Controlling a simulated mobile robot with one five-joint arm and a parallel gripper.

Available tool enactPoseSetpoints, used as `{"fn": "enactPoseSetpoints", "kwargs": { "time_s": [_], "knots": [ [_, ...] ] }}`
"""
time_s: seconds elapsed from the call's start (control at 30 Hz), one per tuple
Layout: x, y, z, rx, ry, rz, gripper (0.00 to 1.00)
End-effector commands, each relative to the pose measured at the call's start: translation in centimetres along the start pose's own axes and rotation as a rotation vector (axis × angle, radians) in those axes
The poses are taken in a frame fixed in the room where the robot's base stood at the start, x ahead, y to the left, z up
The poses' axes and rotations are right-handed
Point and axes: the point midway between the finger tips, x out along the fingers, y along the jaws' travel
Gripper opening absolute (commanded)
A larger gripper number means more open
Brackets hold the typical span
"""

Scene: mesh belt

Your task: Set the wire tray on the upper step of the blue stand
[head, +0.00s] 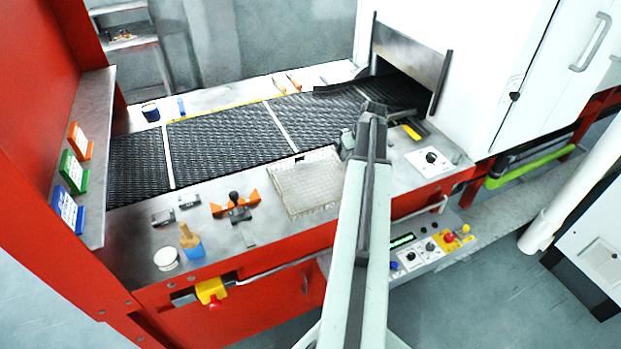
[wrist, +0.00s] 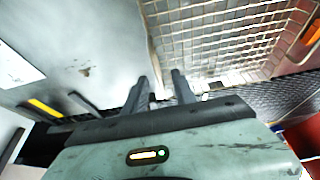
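The wire tray (head: 300,184) is a pale mesh basket lying on the metal deck in front of the black belt. Its mesh also fills the upper right of the wrist view (wrist: 215,38). My gripper (head: 347,141) is at the tray's far right corner in the head view. In the wrist view its two dark fingers (wrist: 160,84) stand apart, with the tray's edge between them. A gap shows between the fingers, and I see no firm grip on the edge. My arm hides part of the tray's right side. I cannot make out a blue stepped stand.
An orange-and-black clamp (head: 236,206), a brush in a blue holder (head: 191,244) and a white cup (head: 166,259) stand left of the tray. The black mesh belt (head: 230,140) runs behind it into a white machine (head: 463,60). A control knob panel (head: 431,160) is at right.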

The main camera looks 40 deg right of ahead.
Motion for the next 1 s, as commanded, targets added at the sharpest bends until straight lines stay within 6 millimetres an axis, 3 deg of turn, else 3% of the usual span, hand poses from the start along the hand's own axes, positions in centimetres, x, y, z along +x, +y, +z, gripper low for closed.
{"fn": "enactPoseSetpoints", "kwargs": {
  "time_s": [0.27, 0.47, 0.73, 1.0],
  "knots": [
    [2.7, 0.9, 0.6, 0.013, 0.000, 0.005, 0.33],
    [3.0, 1.1, 0.6, 0.017, 0.000, 0.007, 0.33],
    [7.6, 1.3, 0.5, 0.018, 0.000, 0.008, 0.33],
    [7.5, 1.3, 0.3, 0.019, 0.000, 0.008, 0.33]
  ]
}}
